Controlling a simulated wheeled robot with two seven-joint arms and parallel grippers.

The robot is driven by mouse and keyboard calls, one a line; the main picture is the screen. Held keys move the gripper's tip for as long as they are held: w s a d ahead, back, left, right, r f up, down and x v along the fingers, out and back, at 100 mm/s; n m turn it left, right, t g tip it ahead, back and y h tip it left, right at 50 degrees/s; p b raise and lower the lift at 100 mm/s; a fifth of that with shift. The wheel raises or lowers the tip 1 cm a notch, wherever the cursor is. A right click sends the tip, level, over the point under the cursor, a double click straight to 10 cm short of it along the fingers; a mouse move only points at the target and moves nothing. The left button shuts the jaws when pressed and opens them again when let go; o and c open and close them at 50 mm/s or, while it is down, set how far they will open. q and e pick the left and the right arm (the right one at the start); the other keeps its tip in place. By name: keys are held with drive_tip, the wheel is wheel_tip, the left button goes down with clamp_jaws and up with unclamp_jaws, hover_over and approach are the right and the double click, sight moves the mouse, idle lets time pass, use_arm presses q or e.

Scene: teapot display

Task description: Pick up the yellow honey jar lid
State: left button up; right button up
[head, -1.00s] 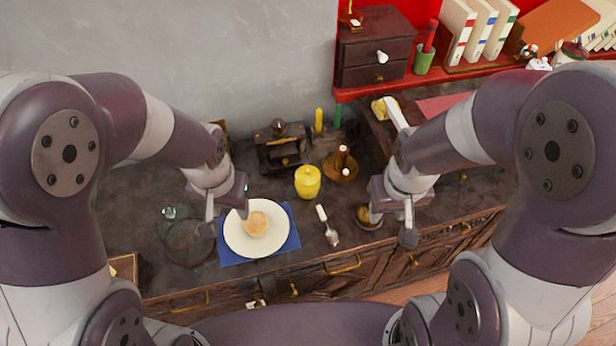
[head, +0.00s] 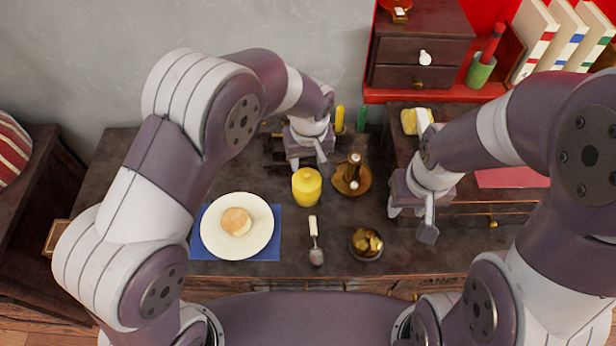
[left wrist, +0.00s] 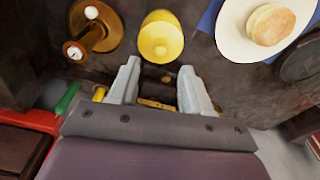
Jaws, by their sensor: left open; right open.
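The yellow honey jar (head: 306,194) stands upright on the dark counter, right of the plate, with its yellow lid (head: 307,176) on top. The lid also shows in the left wrist view (left wrist: 161,47), just beyond the fingertips. My left gripper (head: 309,163) is behind the jar in the head view, open and empty. In the left wrist view its two fingers (left wrist: 160,80) are spread apart, and the jar lies ahead of the gap. I cannot tell the exact height over the lid. My right gripper (head: 411,220) is open and empty at the right, above the counter.
A white plate (head: 260,240) with a bun (head: 236,222) rests on a blue mat (head: 208,250). A spoon (head: 315,240), a bowl of golden pieces (head: 366,243) and a brass candle holder (head: 352,178) stand near the jar. A dark box stands behind, partly hidden by my left gripper.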

sight(307, 174)
use_arm(q)
drive_tip(key=f, duration=0.5)
drive_tip(key=shift+w+a, duration=0.2)
drive_tip(key=shift+w+d+f, duration=0.1)
drive_tip(key=shift+f, duration=0.15)
clamp_jaws()
drive_tip(key=shift+r, duration=0.15)
